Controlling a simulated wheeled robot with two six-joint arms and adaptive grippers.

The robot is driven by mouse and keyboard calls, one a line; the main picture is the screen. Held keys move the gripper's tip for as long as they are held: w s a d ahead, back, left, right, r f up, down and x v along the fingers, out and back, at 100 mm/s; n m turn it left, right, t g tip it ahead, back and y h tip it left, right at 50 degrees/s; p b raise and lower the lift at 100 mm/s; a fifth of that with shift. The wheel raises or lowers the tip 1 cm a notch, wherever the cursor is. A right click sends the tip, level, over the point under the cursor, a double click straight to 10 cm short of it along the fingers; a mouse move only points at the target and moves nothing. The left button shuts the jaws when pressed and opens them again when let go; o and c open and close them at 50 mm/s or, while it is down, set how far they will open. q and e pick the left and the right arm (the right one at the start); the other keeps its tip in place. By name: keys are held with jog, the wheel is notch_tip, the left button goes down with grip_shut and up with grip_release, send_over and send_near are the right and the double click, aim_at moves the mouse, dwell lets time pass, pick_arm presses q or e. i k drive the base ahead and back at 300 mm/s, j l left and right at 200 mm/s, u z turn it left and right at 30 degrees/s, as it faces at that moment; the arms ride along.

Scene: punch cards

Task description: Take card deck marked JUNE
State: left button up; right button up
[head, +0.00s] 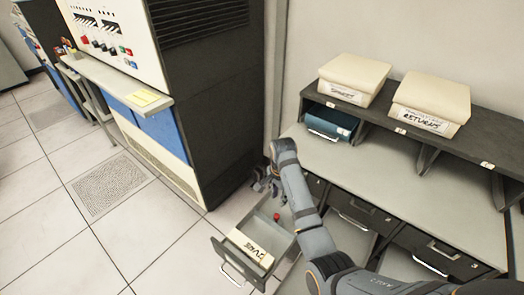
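A cream card deck (251,248) lies at the front end of a pulled-out drawer (228,266), low beside the dark cabinet. Its dark lettering is slanted and small but looks like JUNE. My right gripper (266,186) is over the back part of the drawer, beyond the deck and apart from it. Its fingers look spread with nothing between them, though they are small in the picture. My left gripper is not in view.
A small red item (277,216) shows in the drawer behind the deck. Cream boxes, one marked RETURNS (432,104), stand on a dark shelf (480,140); a blue binder (331,122) sits beneath. The desk top (450,190) is bare. Floor at left is clear.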

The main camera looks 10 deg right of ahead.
aim_at(264, 260)
jog(key=k+j, duration=0.25)
jog(key=k, duration=0.2)
jog(key=k+j, duration=0.25)
jog(key=k, duration=0.25)
jog(key=k+j, duration=0.2)
jog(key=k, duration=0.25)
